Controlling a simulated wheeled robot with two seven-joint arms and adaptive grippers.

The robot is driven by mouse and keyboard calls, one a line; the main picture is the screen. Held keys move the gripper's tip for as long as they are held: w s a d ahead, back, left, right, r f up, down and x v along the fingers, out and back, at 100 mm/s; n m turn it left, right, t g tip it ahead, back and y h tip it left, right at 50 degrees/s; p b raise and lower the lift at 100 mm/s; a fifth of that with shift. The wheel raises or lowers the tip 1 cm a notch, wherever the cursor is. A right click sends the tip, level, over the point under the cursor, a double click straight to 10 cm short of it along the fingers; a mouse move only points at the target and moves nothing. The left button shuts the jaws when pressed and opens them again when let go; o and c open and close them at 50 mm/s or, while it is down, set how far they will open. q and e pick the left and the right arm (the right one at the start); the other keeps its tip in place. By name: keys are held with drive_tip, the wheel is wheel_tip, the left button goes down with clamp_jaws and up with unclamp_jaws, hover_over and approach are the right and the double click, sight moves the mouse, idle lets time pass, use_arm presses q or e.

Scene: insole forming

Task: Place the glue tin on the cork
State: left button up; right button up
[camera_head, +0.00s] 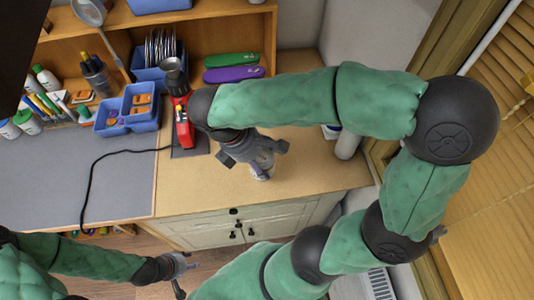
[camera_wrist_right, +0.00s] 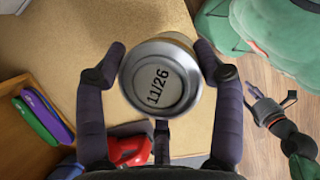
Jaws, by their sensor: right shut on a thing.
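The glue tin (camera_wrist_right: 160,78) is a metal can with "11/26" on its round end, facing the right wrist camera. My right gripper (camera_head: 258,158) is shut around it, with fingers on either side. In the head view the tin (camera_head: 262,166) shows partly below the fingers. It is over the tan, cork-like surface (camera_head: 203,193); I cannot tell whether it touches. That surface also fills much of the right wrist view (camera_wrist_right: 80,45). My left gripper (camera_head: 180,272) is open and empty, low in front of the cabinet; it also shows in the right wrist view (camera_wrist_right: 272,108).
A red machine (camera_head: 183,122) stands left of my right gripper. A grey mat (camera_head: 50,180) with a black cable lies further left. Blue bins (camera_head: 128,110) and green and purple insoles (camera_head: 233,74) are behind. The tan surface is clear in front of the machine.

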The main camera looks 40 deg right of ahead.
drive_tip(key=w+d+f+b, duration=0.2)
drive_tip(key=w+d+f, duration=0.2)
drive_tip(key=w+d+f+b, duration=0.2)
drive_tip(key=w+d+f, duration=0.2)
drive_tip(key=w+f, duration=0.1)
drive_tip(key=shift+w+d, duration=0.25)
drive_tip(key=shift+d, duration=0.15)
drive_tip(key=shift+w+d+f+b, duration=0.15)
drive_tip(key=shift+f+b, duration=0.2)
drive_tip(key=shift+b, duration=0.05)
wheel_tip(320, 180, down, 3)
drive_tip(key=shift+w+d+f+b, duration=0.1)
drive_tip(key=shift+f+b, duration=0.05)
drive_tip(key=shift+b, duration=0.8)
drive_tip(key=o, duration=1.3)
drive_tip(key=shift+f, duration=0.1)
drive_tip(key=shift+o, duration=0.2)
